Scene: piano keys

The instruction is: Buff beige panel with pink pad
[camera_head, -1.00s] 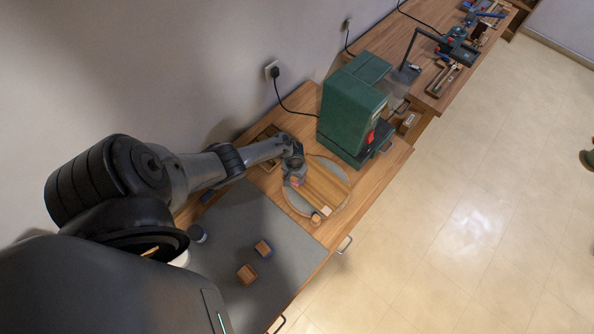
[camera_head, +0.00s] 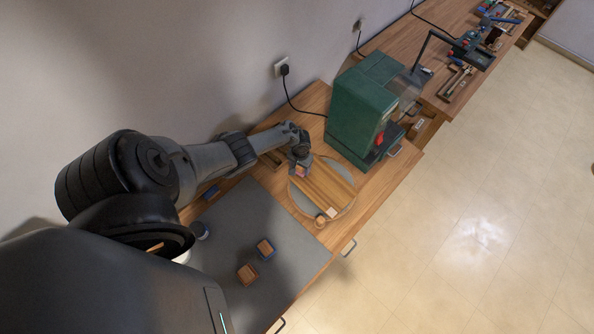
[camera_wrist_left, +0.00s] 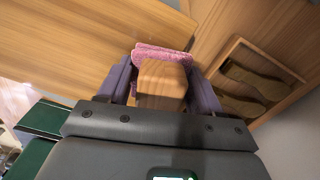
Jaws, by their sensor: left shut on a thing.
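The beige panel (camera_head: 325,185) is a wood-grained board lying on a round grey disc (camera_head: 305,203) on the bench. In the left wrist view the panel (camera_wrist_left: 70,45) fills the upper left. My left gripper (camera_head: 299,172) is at the panel's far-left end. It is shut on a wooden block handle (camera_wrist_left: 162,80) of the pink pad (camera_wrist_left: 163,53), whose fuzzy pink edge shows beyond the handle. The pad is at the panel surface; whether it touches cannot be told. My right gripper is not in view.
A green machine (camera_head: 360,110) stands right of the panel. A small round wooden piece (camera_head: 320,221) and a pale square (camera_head: 332,212) are at the panel's near end. A wooden tray (camera_wrist_left: 250,80) lies beside the gripper.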

